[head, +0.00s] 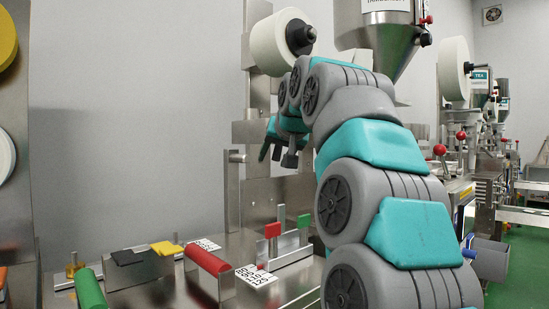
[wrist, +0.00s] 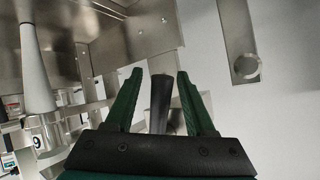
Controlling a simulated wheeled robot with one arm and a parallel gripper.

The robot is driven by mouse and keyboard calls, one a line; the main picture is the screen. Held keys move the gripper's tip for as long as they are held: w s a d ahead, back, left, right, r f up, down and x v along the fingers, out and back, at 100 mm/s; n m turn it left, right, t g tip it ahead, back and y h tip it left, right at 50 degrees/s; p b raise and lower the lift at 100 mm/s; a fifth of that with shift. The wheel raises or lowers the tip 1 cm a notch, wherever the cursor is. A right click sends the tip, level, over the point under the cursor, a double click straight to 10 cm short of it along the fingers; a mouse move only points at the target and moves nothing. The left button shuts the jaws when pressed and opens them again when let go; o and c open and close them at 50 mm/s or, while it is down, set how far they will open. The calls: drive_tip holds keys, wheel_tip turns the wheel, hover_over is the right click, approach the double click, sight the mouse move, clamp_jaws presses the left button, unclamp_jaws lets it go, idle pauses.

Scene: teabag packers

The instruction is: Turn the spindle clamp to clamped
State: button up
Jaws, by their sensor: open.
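My gripper (wrist: 159,76) is open in the wrist view, with its two dark green fingers apart. A dark lever (wrist: 160,100) stands between the fingers, with a gap showing on both sides; it may be the spindle clamp's handle, but I cannot tell its setting. In the head view, my gripper (head: 279,152) is in front of the upright metal plate, below the white roll (head: 272,44). The roll's black hub (head: 300,37) faces right. My arm hides much of the area around the gripper.
A short metal tube (head: 236,156) sticks out left of my gripper; a tube end (wrist: 246,66) shows in the wrist view. Below are a red roller (head: 207,259), a green roller (head: 90,288) and small red and green upright tabs. A steel hopper (head: 385,45) hangs above my arm.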

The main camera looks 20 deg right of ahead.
sight(279, 148)
drive_tip(key=v, duration=0.7)
drive_tip(key=shift+s+r, duration=0.15)
drive_tip(key=shift+s, duration=0.1)
